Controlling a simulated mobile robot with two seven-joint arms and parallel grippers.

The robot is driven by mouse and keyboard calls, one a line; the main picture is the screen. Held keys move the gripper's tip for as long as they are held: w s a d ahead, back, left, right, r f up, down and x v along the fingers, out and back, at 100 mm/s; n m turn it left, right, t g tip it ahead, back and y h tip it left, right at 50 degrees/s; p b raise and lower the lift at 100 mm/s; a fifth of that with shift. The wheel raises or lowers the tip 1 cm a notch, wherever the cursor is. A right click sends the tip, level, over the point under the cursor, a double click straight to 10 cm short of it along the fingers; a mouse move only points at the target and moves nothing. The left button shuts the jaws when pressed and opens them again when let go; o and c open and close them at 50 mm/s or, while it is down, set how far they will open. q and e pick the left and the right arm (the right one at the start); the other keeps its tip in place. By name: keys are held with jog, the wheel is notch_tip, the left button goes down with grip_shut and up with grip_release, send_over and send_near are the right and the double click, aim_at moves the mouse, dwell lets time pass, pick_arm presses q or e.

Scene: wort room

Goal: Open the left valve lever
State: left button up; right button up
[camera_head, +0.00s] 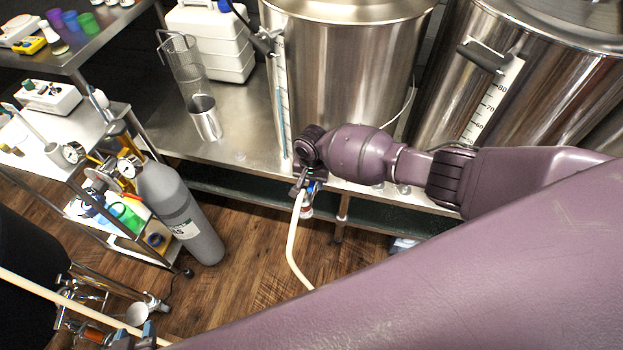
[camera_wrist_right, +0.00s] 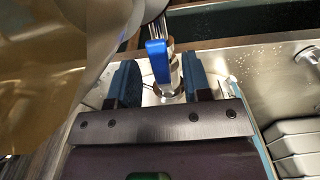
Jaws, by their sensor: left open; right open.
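A blue valve lever (camera_wrist_right: 157,60) stands between the two dark blue fingers of my right gripper (camera_wrist_right: 160,82) in the right wrist view, with a gap on either side. A metal valve fitting shows just behind it. In the head view, my right gripper (camera_head: 308,186) is at the valve at the front edge of the steel bench, below the middle kettle, and largely covers it; a little blue shows there. My left gripper (camera_head: 135,336) is at the bottom left edge, open, partly cut off, beside a pale hose and metal fittings.
A pale hose (camera_head: 292,245) hangs from the valve toward the wooden floor. A grey gas cylinder (camera_head: 182,210) stands left of it. A shelf cart is at the far left.

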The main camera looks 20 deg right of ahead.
aim_at(312, 184)
jog(key=shift+r, duration=0.1)
jog(key=shift+r, duration=0.35)
notch_tip(312, 184, up, 10)
jog(key=p, duration=0.3)
dwell(0.3)
